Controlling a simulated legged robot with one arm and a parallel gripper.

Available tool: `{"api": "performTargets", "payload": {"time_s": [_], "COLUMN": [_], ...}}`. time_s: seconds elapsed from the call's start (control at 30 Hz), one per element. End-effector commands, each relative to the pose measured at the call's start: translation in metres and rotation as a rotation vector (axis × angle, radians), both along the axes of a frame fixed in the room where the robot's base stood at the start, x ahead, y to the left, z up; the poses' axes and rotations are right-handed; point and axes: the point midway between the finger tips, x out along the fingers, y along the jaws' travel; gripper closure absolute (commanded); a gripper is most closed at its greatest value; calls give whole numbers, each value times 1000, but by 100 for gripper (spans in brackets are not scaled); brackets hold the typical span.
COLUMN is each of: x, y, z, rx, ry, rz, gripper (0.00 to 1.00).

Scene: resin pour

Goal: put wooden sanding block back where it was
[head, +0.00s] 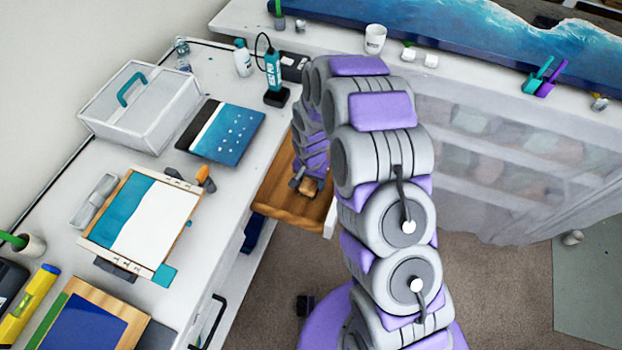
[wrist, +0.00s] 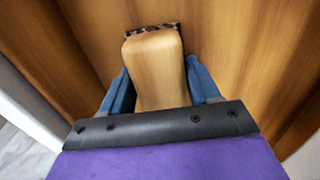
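The wooden sanding block (wrist: 155,62) is a pale wood piece with a dark mottled strip at its far end. In the wrist view it sits between the two blue fingers of my gripper (wrist: 160,90), which lie against its sides, so my gripper is shut on it. In the head view the block (head: 310,186) is a small tan shape at the end of my arm, partly covered by my gripper (head: 306,182). Both are over the wood-brown open drawer (head: 285,205) below the white bench. I cannot tell whether the block touches the drawer's floor.
The white bench (head: 210,232) carries a white caddy (head: 140,105), a blue panel (head: 232,135), a framed teal-and-white board (head: 150,222) and a teal bottle tool (head: 273,75). A yellow level (head: 28,305) lies at lower left. Translucent sheeting (head: 500,150) hangs at right.

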Motion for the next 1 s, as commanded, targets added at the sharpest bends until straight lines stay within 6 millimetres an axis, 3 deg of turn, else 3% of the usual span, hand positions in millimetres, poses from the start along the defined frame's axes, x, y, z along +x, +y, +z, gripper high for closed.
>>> {"api": "performTargets", "payload": {"time_s": [0.2,0.57,0.77,1.0], "x": [0,0,1,1], "y": [1,0,1,1], "z": [0,3,24,71], "rx": [-1,1,2,1], "ry": [-1,-1,-4,-5], "rz": [1,1,0,0], "gripper": [17,17,17,17]}}
